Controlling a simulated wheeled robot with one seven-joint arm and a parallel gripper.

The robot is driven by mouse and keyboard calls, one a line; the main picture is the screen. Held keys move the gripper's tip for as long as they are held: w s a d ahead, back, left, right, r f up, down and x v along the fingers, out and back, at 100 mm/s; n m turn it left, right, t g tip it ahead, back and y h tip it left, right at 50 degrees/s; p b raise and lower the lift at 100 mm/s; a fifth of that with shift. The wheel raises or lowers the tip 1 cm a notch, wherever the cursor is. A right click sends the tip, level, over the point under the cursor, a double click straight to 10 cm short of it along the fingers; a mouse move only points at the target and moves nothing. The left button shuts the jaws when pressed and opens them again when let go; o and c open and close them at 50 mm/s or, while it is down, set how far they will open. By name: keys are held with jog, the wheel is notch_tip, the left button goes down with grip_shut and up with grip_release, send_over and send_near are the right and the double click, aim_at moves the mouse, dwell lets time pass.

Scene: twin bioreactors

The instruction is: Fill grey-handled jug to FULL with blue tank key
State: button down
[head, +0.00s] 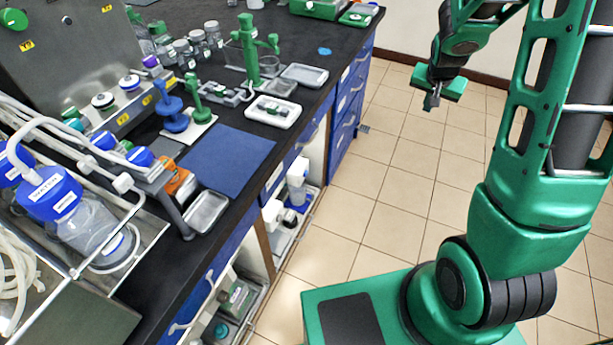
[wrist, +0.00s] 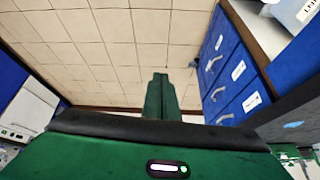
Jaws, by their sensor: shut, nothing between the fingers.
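My gripper (head: 430,102) hangs over the tiled floor to the right of the bench, apart from everything on it. Its fingers are together and empty, also in the wrist view (wrist: 160,82). A blue upright piece with a round base (head: 173,112), possibly the blue tank key, stands on the bench beside a similar green piece (head: 198,105). A clear vessel with a blue lid (head: 80,215) sits in the rack at lower left. I cannot pick out a grey-handled jug or its fill mark in either view.
The black bench (head: 330,95) has blue drawers (head: 350,95) along its right side. On it are a blue mat (head: 225,158), a grey tray (head: 207,212), a white tray (head: 273,112) and a green stand (head: 250,55). The tiled floor (head: 385,170) beside it is clear.

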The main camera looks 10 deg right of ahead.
aim_at(306, 174)
jog(key=w+a+f+t, duration=0.3)
jog(key=w+f, duration=0.9)
jog(key=w, duration=0.2)
jog(key=w+a+f+t+y, duration=0.1)
jog(key=w+a+f+t, duration=0.2)
jog(key=f, duration=0.5)
jog(key=w+a+f+t+y, duration=0.1)
jog(key=w+a+f, duration=0.35)
jog(key=f, duration=0.45)
jog(key=s+a+f+t+y, duration=0.1)
jog(key=s+a+f, duration=0.2)
jog(key=f, duration=0.3)
jog(key=s+a+f+t+y, duration=0.1)
jog(key=s+a+f, duration=0.3)
jog(key=f, duration=0.2)
jog(key=s+a+f+m+t+y, duration=0.1)
jog(key=s+a+f+y, duration=0.1)
jog(key=f, duration=0.5)
jog(key=shift+s+a+t, duration=0.3)
jog(key=shift+s+a, duration=0.35)
jog(key=shift+a, duration=0.45)
jog(key=shift+a+r, duration=0.1)
jog(key=w+a, duration=0.5)
jog(key=a, duration=0.2)
jog(key=shift+w, duration=0.15)
jog(key=shift+a, duration=0.1)
jog(key=shift+w+a, duration=0.15)
jog(key=shift+a, duration=0.05)
